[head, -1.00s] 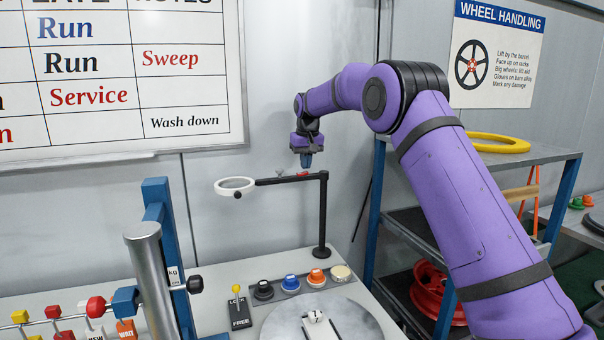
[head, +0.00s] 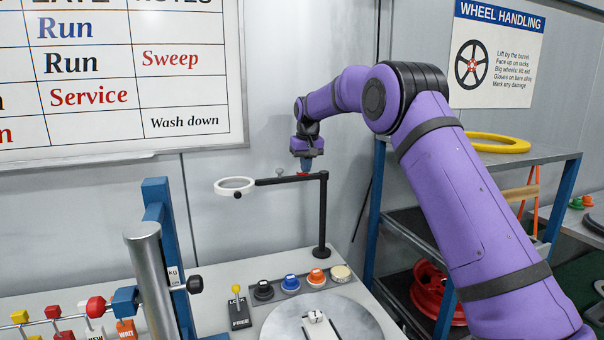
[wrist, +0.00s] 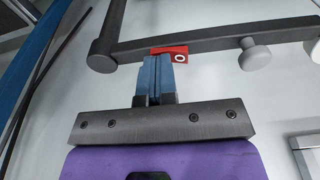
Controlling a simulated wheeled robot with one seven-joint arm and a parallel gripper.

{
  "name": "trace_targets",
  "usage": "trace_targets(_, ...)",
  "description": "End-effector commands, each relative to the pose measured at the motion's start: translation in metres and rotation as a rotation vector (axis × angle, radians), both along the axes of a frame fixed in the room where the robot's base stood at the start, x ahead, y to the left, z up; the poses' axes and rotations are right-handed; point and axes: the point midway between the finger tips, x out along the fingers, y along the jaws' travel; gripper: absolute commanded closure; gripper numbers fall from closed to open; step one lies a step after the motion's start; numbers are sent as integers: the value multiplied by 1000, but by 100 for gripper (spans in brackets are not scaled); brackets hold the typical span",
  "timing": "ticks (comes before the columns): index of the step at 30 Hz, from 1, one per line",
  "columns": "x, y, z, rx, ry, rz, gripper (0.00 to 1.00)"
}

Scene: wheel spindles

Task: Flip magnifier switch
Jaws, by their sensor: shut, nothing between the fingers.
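The magnifier (head: 235,185) is a pale ring lens on a black horizontal arm (head: 275,181) and an upright post (head: 322,220) standing on the bench. My gripper (head: 306,170) points down at the arm near the post. Its blue fingers (wrist: 155,60) are shut and empty, with the tips at the red switch; contact cannot be told.
Below on the bench are a row of coloured knobs (head: 291,283), a lock lever (head: 238,305) and a round plate (head: 275,322). A blue-posted shelf (head: 375,215) stands at right. A whiteboard (head: 190,120) hangs on the wall behind left.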

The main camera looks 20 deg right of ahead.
Motion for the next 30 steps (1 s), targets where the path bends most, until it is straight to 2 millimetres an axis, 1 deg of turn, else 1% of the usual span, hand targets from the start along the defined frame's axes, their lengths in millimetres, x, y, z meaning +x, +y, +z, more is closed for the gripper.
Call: trace_targets(30, 0, 0, 66, 0, -1, 0, 100)
